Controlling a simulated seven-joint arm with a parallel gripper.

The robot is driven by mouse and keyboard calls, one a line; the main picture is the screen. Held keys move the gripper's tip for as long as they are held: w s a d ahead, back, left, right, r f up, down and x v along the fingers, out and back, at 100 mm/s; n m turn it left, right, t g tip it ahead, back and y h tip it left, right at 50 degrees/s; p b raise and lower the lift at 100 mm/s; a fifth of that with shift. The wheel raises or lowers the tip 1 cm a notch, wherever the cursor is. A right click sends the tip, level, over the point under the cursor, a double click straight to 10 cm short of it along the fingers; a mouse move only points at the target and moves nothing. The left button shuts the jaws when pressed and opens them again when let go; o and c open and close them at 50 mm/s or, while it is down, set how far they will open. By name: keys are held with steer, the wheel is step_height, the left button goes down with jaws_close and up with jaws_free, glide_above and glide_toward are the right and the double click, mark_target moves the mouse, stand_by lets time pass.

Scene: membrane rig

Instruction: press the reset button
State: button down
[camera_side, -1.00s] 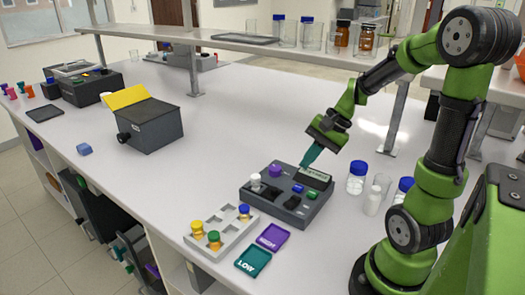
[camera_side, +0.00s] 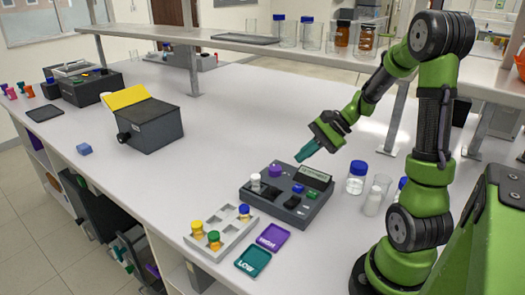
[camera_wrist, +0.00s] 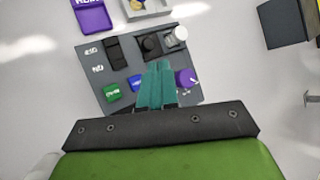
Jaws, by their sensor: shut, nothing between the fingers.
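The grey control box (camera_side: 262,205) sits on the bench, left of my arm's base. I cannot read which one is the reset button. In the wrist view the green button (camera_wrist: 112,93) bears small lettering, and the purple knob (camera_wrist: 187,78) is right of the fingers. My gripper (camera_side: 300,158) has teal fingers, shut and empty, above the box's back edge. In the wrist view the fingertips (camera_wrist: 160,66) hide part of the box.
A vial rack (camera_side: 222,236) and purple (camera_side: 272,238) and teal (camera_side: 253,262) trays lie at the front. Blue-capped bottles (camera_side: 356,178) stand right of the box. A black box with a yellow top (camera_side: 150,125) stands left. The bench between is clear.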

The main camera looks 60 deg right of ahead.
mark_target(302, 187)
steer(key=shift+f, duration=3.5)
steer(key=shift+f, duration=0.4)
steer(key=shift+f, duration=0.45)
steer(key=shift+r, duration=0.9)
steer(key=shift+r, duration=2.5)
